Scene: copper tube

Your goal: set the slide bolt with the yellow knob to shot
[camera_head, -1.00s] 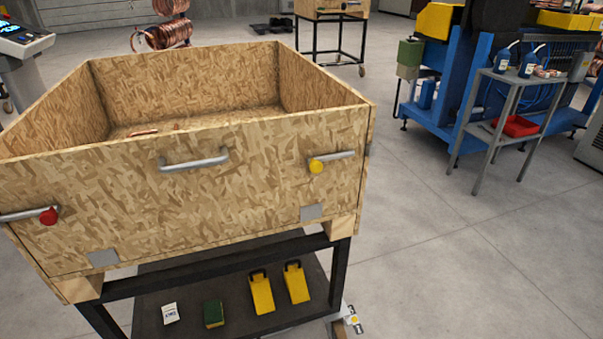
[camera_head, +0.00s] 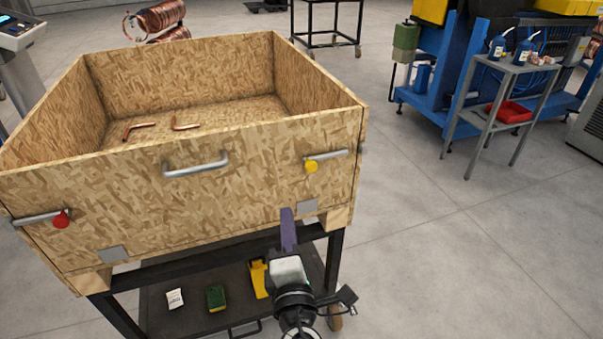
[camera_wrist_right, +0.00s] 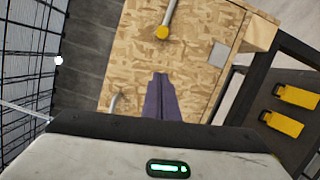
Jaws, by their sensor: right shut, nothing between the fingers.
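The slide bolt is a grey metal rod (camera_head: 334,154) with a yellow knob (camera_head: 311,167), on the upper right of the wooden crate's front panel (camera_head: 190,215). In the right wrist view the yellow knob (camera_wrist_right: 162,33) hangs at the end of the rod (camera_wrist_right: 171,12), near the top. My right gripper (camera_head: 287,215) is in front of the panel, below and slightly left of the knob, apart from it. Its purple fingers (camera_wrist_right: 161,98) are shut and empty. My left gripper is not in view.
A second bolt with a red knob (camera_head: 61,220) sits at the panel's left. A grey handle (camera_head: 196,165) is mid-panel. Copper pieces (camera_head: 186,125) lie inside the crate. The dark cart shelf (camera_head: 195,318) below holds a card, a green item and a yellow item.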

